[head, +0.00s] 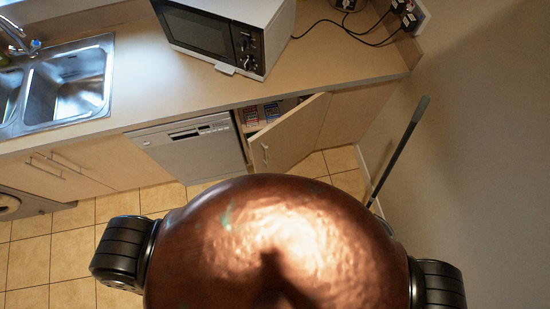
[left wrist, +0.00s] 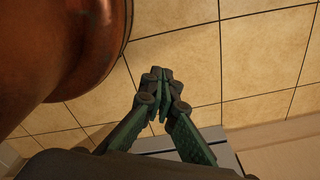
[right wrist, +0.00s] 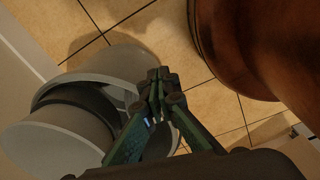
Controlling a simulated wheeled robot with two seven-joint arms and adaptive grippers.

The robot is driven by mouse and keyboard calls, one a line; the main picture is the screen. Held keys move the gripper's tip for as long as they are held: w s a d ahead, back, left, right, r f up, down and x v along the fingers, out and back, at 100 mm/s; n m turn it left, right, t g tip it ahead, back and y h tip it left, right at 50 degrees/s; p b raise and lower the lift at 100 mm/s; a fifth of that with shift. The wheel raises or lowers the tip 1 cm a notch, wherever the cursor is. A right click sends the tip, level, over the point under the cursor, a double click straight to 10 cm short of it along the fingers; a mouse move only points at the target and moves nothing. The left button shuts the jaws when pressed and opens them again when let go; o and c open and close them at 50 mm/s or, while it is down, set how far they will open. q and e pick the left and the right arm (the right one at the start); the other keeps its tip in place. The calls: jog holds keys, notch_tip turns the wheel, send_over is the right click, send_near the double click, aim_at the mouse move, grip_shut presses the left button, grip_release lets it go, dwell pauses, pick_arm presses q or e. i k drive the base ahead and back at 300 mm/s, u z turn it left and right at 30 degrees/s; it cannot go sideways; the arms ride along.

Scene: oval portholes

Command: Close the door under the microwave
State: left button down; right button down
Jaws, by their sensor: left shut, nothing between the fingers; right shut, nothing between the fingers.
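The cabinet door (head: 290,132) is pale wood and stands ajar below the counter, under and slightly right of the microwave (head: 222,36). It swings out toward me, with its handle (head: 265,153) near the free left edge. Packages (head: 262,113) show in the open gap. My left gripper (left wrist: 160,78) is shut and empty above the tiled floor in the left wrist view. My right gripper (right wrist: 156,80) is shut and empty in the right wrist view, with grey round objects behind it. Neither gripper shows in the head view, and neither wrist view clearly shows the door.
A dishwasher (head: 195,148) stands left of the open door. A sink (head: 70,85) is set in the counter (head: 150,90). A dark pole (head: 398,150) leans by the right wall. Tiled floor (head: 75,225) lies before the cabinets. My copper-coloured body fills the lower middle.

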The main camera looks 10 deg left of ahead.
aim_at(277, 147)
jog(key=z, duration=1.7)
jog(key=k, duration=0.45)
jog(key=u, duration=1.8)
